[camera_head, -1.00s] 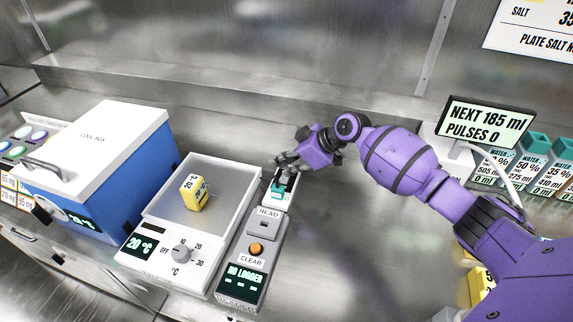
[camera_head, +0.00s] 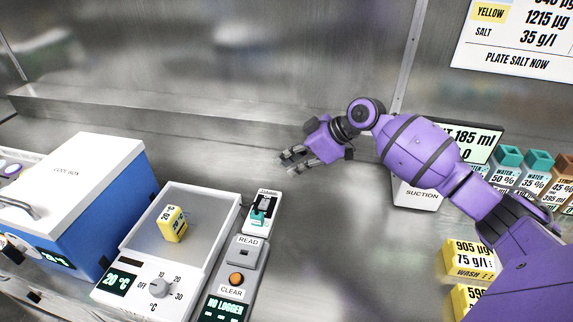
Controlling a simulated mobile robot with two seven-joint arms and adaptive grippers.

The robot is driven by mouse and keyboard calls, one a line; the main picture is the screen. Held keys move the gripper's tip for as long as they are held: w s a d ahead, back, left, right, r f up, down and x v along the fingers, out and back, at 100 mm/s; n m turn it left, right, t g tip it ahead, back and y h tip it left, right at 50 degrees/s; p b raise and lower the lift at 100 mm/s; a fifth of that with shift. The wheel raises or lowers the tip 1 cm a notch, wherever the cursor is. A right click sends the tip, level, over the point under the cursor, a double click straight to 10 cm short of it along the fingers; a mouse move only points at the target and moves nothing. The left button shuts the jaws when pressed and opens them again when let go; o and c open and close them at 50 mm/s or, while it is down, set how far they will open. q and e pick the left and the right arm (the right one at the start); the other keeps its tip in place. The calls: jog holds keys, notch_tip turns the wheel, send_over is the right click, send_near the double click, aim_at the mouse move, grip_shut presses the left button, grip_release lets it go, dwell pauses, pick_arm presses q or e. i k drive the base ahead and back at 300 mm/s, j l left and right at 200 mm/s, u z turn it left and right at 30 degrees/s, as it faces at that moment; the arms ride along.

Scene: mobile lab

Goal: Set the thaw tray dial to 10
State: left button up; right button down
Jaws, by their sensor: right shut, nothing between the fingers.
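The thaw tray (camera_head: 226,205) is a white shallow tray left of centre, with a yellow block (camera_head: 174,224) labelled 20 °C standing in it. On its front panel, the grey dial (camera_head: 159,288) sits among marks OFF, 10, 20 and 30. The exact mark it points at is too small to tell. The green display (camera_head: 122,282) beside it reads 20 °C. My right gripper (camera_head: 286,163) is shut and empty, in the air behind and to the right of the tray, well apart from the dial.
A logger reader (camera_head: 242,255) with READ and CLEAR buttons stands right of the tray, with a teal-switched box (camera_head: 262,212) behind it. A blue cool box (camera_head: 80,195) stands left. A suction unit (camera_head: 418,197) and yellow boxes (camera_head: 468,258) are at right. The counter between is clear.

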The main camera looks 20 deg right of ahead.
aim_at(159, 288)
jog(key=k+j, duration=0.25)
jog(key=k, duration=0.2)
jog(key=k+j, duration=0.25)
jog(key=k, duration=0.25)
jog(key=k+j, duration=0.25)
jog(key=k, duration=0.2)
